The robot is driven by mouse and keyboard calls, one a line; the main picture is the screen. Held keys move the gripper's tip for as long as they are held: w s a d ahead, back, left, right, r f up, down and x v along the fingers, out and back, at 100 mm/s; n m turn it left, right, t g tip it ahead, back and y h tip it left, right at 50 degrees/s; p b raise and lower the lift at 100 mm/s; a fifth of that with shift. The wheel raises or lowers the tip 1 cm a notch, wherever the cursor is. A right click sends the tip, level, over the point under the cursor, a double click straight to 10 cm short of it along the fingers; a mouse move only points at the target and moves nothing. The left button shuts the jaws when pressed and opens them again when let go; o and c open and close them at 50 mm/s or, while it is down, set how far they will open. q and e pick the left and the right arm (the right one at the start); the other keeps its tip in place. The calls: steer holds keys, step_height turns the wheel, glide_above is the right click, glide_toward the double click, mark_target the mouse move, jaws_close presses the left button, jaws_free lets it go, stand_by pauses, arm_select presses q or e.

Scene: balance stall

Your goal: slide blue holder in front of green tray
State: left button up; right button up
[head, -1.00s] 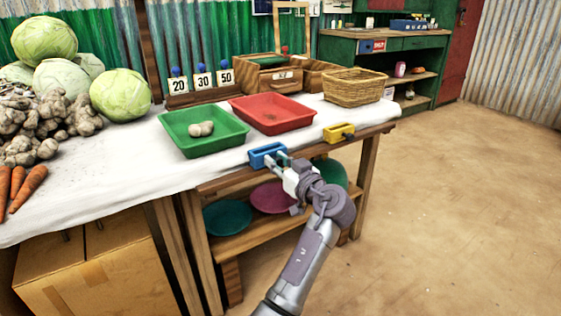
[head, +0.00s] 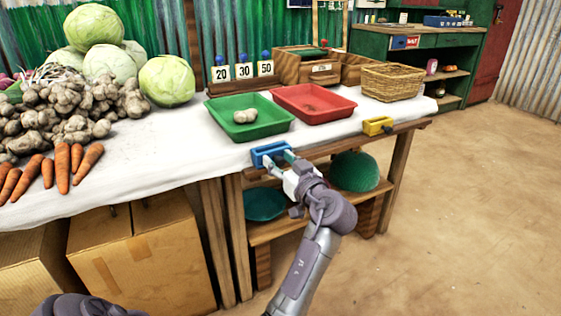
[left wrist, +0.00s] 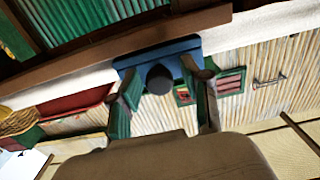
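The blue holder (head: 268,153) sits on the front edge of the white-covered table, below and slightly right of the green tray (head: 287,123) in the head view. The green tray holds a few pale round things. My left gripper (head: 280,160) is at the holder's front, fingers spread apart. In the left wrist view the blue holder (left wrist: 187,46) spans the fingertips of my left gripper (left wrist: 166,85), with a dark round knob (left wrist: 159,80) between them and gaps beside it. Exact finger contact is unclear. My right gripper is not in view.
A red tray (head: 335,110) stands right of the green one, and a yellow holder (head: 377,126) sits on the table edge further right. A wicker basket (head: 392,82) and number cards (head: 243,71) stand behind. Carrots (head: 62,165) and cabbages lie left. The edge left of the blue holder is clear.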

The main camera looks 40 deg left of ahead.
arm_select(q)
step_height(320, 180, up, 10)
stand_by(0.7)
stand_by(0.4)
